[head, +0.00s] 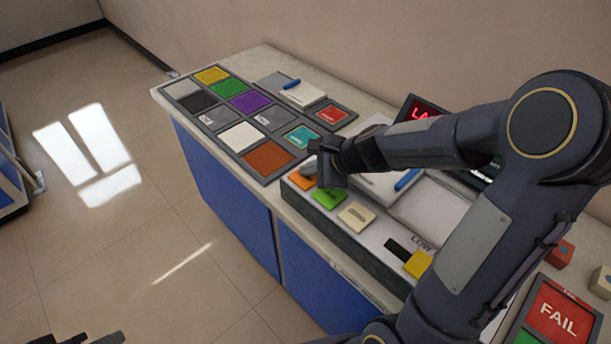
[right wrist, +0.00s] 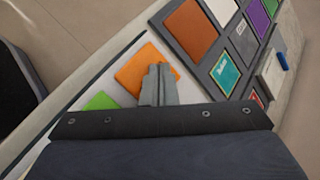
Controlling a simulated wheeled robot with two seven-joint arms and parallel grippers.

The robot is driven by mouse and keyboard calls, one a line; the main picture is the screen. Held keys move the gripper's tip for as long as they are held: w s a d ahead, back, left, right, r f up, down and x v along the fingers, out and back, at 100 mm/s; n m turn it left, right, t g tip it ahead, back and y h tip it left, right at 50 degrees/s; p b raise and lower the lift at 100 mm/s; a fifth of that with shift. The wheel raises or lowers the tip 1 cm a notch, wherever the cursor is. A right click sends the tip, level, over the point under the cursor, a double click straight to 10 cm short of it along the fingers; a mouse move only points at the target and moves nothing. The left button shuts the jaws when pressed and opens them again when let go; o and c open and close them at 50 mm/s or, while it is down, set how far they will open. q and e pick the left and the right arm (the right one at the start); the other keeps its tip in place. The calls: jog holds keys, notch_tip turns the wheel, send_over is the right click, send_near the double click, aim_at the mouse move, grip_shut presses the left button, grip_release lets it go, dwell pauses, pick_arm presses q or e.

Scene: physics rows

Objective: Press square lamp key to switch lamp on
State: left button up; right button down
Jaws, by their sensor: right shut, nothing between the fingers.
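A light console holds a row of square keys: an orange key (head: 299,181), a green key (head: 329,198) and a cream key (head: 356,215). I cannot read which one is the lamp key. My right gripper (head: 318,168) is shut and empty, at the orange key and partly covering it. In the right wrist view its closed fingertips (right wrist: 160,72) overlap the right part of the orange key (right wrist: 140,70); contact is not clear. The green key (right wrist: 100,101) lies to the left there. A red-lettered display (head: 422,112) is partly hidden by my right arm.
A dark panel of coloured squares (head: 238,113) lies beyond the console. A notepad (head: 303,94) with a blue pen is behind it. A yellow slider knob (head: 418,264) and a FAIL panel (head: 562,315) are nearer. A dark part of mine shows at the bottom left edge.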

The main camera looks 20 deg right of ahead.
aim_at(310, 178)
jog(key=shift+r+p, duration=0.9)
jog(key=shift+p, duration=0.05)
notch_tip(310, 178, up, 6)
jog(key=p, duration=0.5)
jog(key=shift+p, duration=0.35)
